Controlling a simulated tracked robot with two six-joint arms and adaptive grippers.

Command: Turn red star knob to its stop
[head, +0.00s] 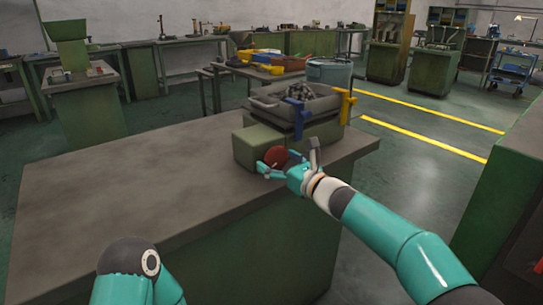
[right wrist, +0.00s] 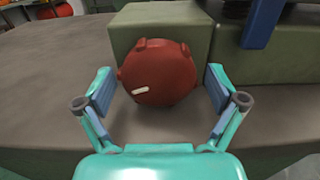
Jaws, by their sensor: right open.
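The red star knob (head: 276,157) sits on the front face of a green block-shaped machine (head: 256,141) on the bench. In the right wrist view the knob (right wrist: 158,72) is round with small lobes on its rim and a short pale mark at its lower left. My right gripper (head: 277,169) is at the knob. In the right wrist view its open fingers (right wrist: 160,95) stand left and right of the knob, with a gap visible on each side. My left arm shows at the bottom of the head view, but its gripper is out of view.
The grey bench top (head: 130,185) is clear to the left. A green cabinet (head: 510,190) stands at the right.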

